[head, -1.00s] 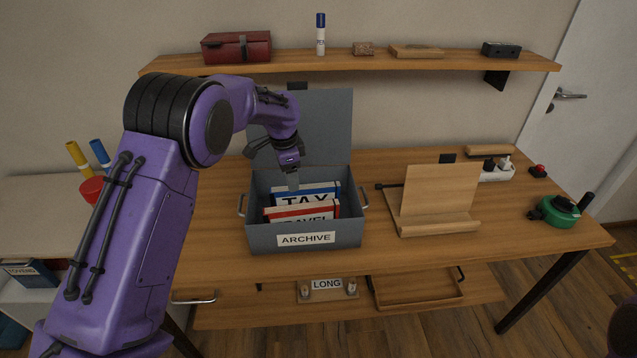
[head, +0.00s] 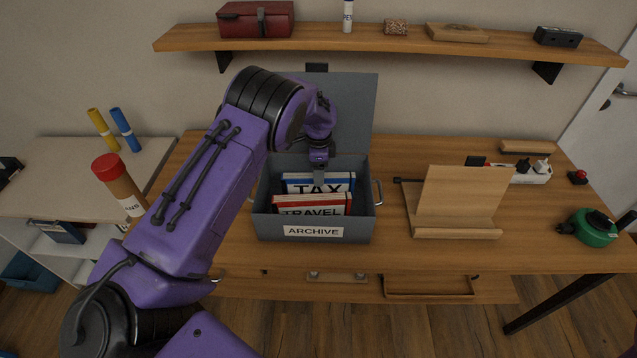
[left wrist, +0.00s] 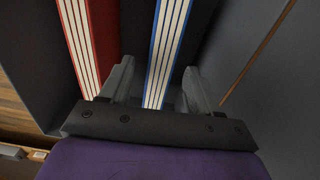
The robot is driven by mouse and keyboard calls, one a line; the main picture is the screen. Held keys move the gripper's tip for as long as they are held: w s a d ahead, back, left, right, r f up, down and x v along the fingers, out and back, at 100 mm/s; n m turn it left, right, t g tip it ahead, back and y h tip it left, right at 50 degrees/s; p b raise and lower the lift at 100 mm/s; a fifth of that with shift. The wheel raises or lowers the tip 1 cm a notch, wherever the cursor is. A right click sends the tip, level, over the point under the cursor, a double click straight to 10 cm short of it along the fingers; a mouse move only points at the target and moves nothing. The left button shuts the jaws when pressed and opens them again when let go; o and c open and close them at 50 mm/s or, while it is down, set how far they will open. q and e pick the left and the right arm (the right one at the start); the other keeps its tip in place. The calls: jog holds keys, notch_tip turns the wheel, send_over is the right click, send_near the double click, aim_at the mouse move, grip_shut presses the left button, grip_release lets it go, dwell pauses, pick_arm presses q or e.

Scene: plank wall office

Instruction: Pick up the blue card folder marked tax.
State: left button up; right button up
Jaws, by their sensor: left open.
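The blue card folder marked TAX (head: 335,183) stands in the grey ARCHIVE box (head: 270,228), behind a red folder marked TRAVEL (head: 312,204). My left gripper (head: 320,176) reaches down into the box at the TAX folder and hides part of its top edge. In the left wrist view, my left gripper (left wrist: 160,88) is open, with one finger on each side of the blue-edged folder (left wrist: 164,55). The red-edged folder (left wrist: 80,45) lies outside the fingers, to the left. My right gripper does not show.
The box's open lid (head: 352,110) stands up behind the gripper. A wooden stand (head: 460,195) is right of the box on the desk (head: 390,262). A shelf (head: 390,44) runs above. A red-capped jar (head: 118,182) is on the left.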

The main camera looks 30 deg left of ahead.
pick_arm(q)
jog(key=shift+w+a+f, duration=0.1)
jog(key=shift+w+f, duration=0.15)
jog(key=shift+f, duration=0.25)
jog(key=shift+s+r, duration=0.2)
jog(key=shift+s, duration=0.05)
jog(key=shift+s+r, duration=0.2)
jog(key=c, duration=1)
jog(key=shift+w+f, duration=0.1)
grip_shut()
